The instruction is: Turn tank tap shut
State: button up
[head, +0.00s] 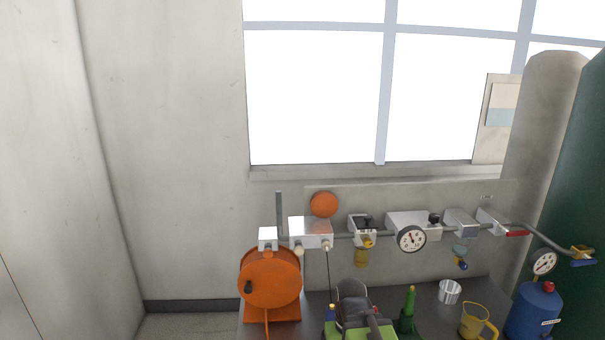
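A blue tank (533,312) stands at the right end of the bench, with a white dial gauge (544,262) above it and a red knob on its top. Near it, at the far right, a tap with a brass-coloured body and a blue handle (583,262) sits at the end of the grey pipe. The handle lies roughly level; I cannot tell whether the tap is open or shut. A second valve with a red lever (516,233) is on the same pipe further left. No label shows which is the tank tap. I cannot make out my gripper in this view.
An orange reel (270,278) stands at the bench's left. A green-based machine (360,325), green bottle-like piece (408,308), metal cup (450,291) and yellow jug (476,320) stand along the bench. A dark green upright surface (585,180) bounds the right side. Floor shows at left.

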aim_at(548, 286)
jog(key=z, duration=4.55)
jog(key=i, duration=0.1)
jog(key=u, duration=3.05)
